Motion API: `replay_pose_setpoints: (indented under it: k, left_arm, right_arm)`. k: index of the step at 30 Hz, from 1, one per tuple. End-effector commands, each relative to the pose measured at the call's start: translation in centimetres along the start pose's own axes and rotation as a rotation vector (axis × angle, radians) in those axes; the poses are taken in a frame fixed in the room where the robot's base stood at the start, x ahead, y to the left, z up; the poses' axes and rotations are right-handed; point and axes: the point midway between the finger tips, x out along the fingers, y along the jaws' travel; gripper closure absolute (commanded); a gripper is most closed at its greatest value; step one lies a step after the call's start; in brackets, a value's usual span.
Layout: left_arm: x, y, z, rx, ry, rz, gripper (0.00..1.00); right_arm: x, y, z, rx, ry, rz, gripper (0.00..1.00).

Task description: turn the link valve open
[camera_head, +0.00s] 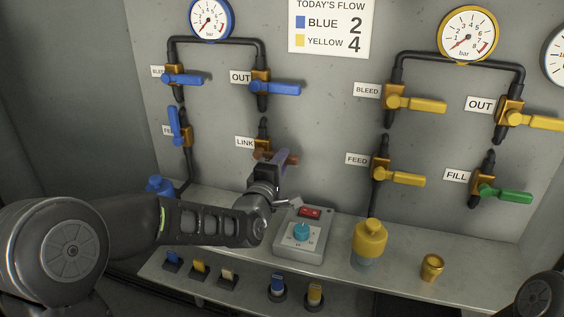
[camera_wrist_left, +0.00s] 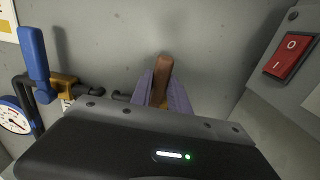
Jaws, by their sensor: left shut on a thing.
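The link valve (camera_head: 262,152) is on the wall beside the LINK label (camera_head: 244,142), below the blue OUT valve. Its brown lever lies sideways across the pipe in the head view and partly shows in the left wrist view (camera_wrist_left: 163,68). My left gripper (camera_head: 284,158) is at this lever, with its purple fingers shut on it. In the left wrist view the lever's end stands out between the two fingers (camera_wrist_left: 162,92). The gripper covers part of the valve. My right gripper is out of view.
The blue feed lever (camera_head: 174,122) stands upright to the left; the blue out lever (camera_head: 280,88) lies sideways above. A grey control box (camera_head: 300,243) with a red switch stands on the shelf below the gripper. A yellow bottle (camera_head: 369,242) and brass cup (camera_head: 432,267) stand to the right.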

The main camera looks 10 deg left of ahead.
Motion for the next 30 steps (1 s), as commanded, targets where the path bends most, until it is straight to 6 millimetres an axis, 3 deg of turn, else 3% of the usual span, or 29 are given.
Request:
replay_pose_setpoints:
  k: [14,20,30]
  left_arm:
    - [0.0,0.0,-0.1,-0.046,0.001,0.000,1.00]
    - [0.0,0.5,-0.1,-0.138,0.001,0.003,1.00]
    - [0.0,2.0,-0.6,-0.416,0.000,0.004,1.00]
  right_arm:
    - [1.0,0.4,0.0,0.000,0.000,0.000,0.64]
    - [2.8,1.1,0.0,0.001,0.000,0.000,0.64]
    - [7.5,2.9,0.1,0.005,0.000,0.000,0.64]
